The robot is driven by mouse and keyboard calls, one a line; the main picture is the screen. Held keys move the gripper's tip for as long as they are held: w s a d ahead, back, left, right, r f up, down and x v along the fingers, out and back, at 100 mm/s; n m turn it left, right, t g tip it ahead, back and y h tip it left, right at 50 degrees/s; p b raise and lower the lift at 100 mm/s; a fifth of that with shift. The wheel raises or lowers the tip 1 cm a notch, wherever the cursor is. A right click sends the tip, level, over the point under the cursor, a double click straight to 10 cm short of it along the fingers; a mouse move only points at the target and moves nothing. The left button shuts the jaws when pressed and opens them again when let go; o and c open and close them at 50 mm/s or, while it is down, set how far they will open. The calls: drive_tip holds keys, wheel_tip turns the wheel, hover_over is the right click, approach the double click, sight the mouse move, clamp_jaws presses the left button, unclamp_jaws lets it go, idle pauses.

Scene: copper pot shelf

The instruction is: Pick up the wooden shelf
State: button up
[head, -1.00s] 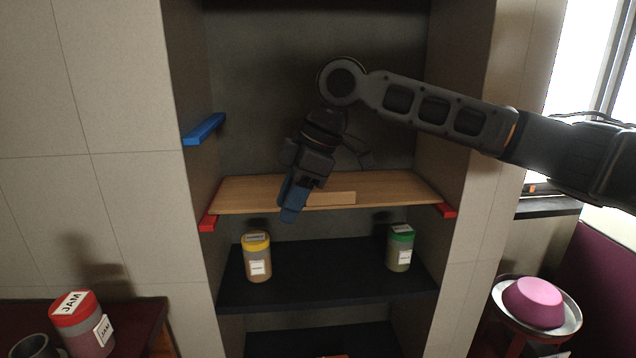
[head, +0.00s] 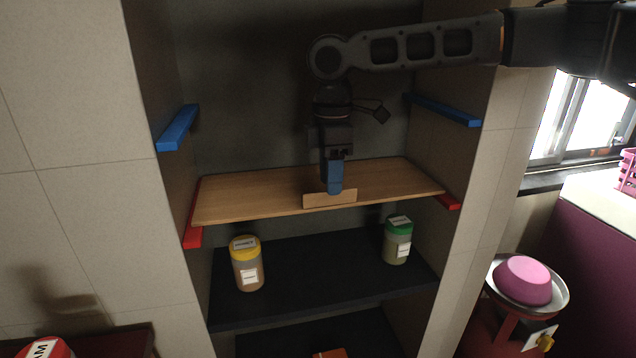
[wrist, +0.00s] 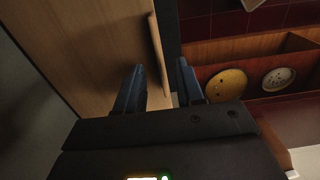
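The wooden shelf (head: 260,190) is a light plank lying across two red rails inside the dark alcove. A raised wooden strip (head: 312,200) stands at its front edge, near the middle. My gripper (head: 334,188) points down at this strip, its blue fingers overlapping it in the head view. In the wrist view the gripper (wrist: 160,75) is open, with the wooden strip (wrist: 158,50) running between the two fingers and gaps visible on both sides. The wooden shelf (wrist: 90,45) fills the upper left there.
Red rails (head: 193,228) support the shelf; blue rails (head: 178,128) sit higher on both walls. On the black shelf (head: 320,275) below stand a yellow-lidded jar (head: 247,265) and a green-lidded jar (head: 397,242). A pink bowl-shaped object (head: 523,280) lies on a scale at right.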

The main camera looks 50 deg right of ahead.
drive_tip(key=shift+f, duration=1.1)
clamp_jaws()
idle(0.6)
